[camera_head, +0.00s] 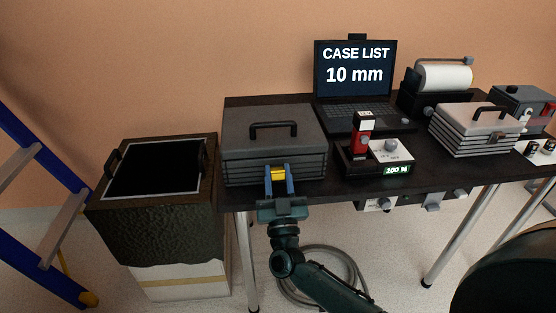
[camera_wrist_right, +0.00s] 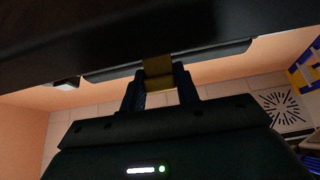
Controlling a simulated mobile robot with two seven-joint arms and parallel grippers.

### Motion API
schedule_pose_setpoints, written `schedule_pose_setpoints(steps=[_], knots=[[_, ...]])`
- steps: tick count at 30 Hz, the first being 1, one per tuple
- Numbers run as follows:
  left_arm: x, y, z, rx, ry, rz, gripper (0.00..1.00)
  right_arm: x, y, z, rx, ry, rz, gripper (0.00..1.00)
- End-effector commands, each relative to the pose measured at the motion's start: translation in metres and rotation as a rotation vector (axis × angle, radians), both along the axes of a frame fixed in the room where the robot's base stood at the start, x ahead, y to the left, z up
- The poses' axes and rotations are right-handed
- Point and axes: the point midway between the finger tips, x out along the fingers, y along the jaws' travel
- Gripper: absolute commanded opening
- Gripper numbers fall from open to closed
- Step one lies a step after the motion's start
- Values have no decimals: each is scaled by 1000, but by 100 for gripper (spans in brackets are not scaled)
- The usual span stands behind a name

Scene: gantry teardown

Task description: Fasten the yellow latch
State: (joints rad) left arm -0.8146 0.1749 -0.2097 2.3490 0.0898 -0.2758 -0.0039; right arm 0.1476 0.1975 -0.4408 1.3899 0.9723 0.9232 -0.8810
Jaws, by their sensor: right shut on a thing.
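The yellow latch (camera_head: 278,174) is on the front of the dark grey case (camera_head: 240,146), which stands shut on the left end of the table with its handle on top. My right gripper (camera_head: 279,182) is at the case front with its blue fingers on either side of the latch, shut on it. In the right wrist view the latch (camera_wrist_right: 157,70) sits between the two fingertips (camera_wrist_right: 158,88), under a dark overhanging edge. Whether the latch is engaged cannot be told. My left gripper is not in view.
A laptop (camera_head: 355,85) stands behind. A red device with a small display (camera_head: 375,150) is right of the case. A ribbed light case (camera_head: 474,130) is farther right. A dark open-topped box (camera_head: 155,170) and a blue ladder (camera_head: 40,150) are at left.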

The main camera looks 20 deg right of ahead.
Motion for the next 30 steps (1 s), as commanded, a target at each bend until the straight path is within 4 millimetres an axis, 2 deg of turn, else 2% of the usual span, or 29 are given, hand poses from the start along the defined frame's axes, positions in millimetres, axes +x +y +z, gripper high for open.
schedule_pose_setpoints(steps=[1,7,18,30], knots=[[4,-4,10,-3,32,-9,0,-1,1,11,11,32,0,8],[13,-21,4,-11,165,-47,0,0,0,16,44,149,0,8],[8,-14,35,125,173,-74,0,3,0,17,92,313,1,8],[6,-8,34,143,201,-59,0,4,-1,13,104,364,1,8]])
